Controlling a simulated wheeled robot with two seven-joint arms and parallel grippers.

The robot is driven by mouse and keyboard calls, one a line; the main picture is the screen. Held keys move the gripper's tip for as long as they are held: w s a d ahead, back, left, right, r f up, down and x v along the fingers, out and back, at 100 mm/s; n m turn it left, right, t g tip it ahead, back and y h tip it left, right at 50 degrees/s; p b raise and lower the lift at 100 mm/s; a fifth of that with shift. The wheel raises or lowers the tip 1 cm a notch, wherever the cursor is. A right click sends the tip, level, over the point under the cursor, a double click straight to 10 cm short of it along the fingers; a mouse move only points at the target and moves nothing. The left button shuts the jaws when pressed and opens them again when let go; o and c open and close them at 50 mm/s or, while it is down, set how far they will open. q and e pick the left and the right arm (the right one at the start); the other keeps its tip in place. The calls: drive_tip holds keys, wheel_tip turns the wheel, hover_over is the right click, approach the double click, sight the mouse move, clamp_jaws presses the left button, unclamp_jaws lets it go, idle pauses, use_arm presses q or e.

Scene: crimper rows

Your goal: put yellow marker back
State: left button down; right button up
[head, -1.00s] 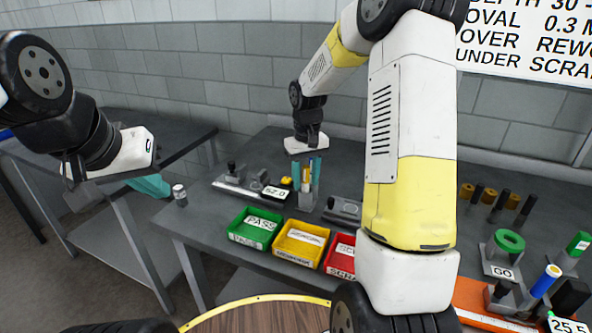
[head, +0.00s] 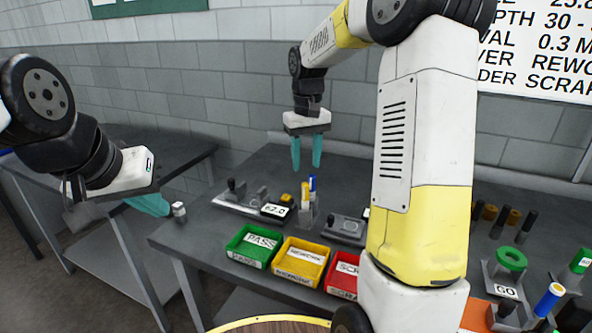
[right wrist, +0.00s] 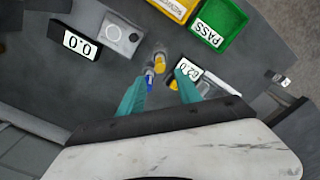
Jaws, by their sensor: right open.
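The yellow marker (head: 304,192) stands upright in a small grey holder (head: 307,218) on the workbench, beside a blue marker (head: 312,184). In the right wrist view the yellow marker (right wrist: 160,61) and the blue marker (right wrist: 149,77) show close together beyond the fingertips. My right gripper (head: 307,168) is open and empty, above the holder and clear of both markers. My left gripper (head: 150,206) hangs at the left, away from the holder; its fingers overlap, so its opening does not show.
Green PASS (head: 252,246), yellow (head: 300,262) and red (head: 343,276) bins line the bench front.

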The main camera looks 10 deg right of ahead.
drive_tip(key=s+a+r+t+y, duration=0.1)
drive_tip(key=s+r+t, duration=0.2)
drive_tip(key=s, duration=0.9)
drive_tip(key=s+a+r+m+t+y, duration=0.1)
drive_tip(key=s+r+t, duration=0.2)
drive_tip(key=s, duration=0.9)
drive_tip(key=shift+r+m, duration=0.3)
drive_tip(key=shift+s+a, duration=0.1)
drive_tip(key=shift+c, duration=0.5)
